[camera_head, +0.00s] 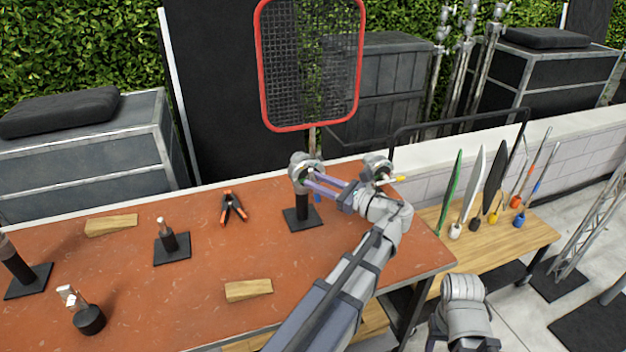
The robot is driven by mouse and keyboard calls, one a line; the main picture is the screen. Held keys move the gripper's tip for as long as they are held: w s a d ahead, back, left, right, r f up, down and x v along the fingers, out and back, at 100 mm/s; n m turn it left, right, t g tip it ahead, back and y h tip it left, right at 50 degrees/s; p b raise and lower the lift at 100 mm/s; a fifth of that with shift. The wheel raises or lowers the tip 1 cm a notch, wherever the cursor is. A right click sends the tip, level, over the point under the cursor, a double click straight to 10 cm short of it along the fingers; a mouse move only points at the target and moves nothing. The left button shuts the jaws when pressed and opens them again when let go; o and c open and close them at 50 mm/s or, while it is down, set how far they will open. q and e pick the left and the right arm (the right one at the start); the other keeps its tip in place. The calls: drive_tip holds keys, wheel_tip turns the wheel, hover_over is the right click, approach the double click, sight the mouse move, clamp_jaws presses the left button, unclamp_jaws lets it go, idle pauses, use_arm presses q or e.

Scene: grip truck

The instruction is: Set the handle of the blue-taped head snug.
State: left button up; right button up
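A silver grip head (303,166) sits on top of a black post with a square base (303,222) at the back right of the red-brown table. A red-framed mesh flag (310,65) stands upright above it on a thin rod. A small blue piece (317,197) shows just right of the post; I cannot tell if it is tape or a handle. A second silver head (377,166) with a yellow-tipped handle (398,179) shows behind my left wrist. My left gripper (308,181) points left, its fingertips at the first head. Whether they touch or grip anything is unclear. My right gripper is out of view.
A wooden bench (490,250) with paddle-shaped items is at right.

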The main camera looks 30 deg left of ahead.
use_arm(q)
drive_tip(key=shift+w+a, duration=0.1)
drive_tip(key=shift+a, duration=0.8)
clamp_jaws()
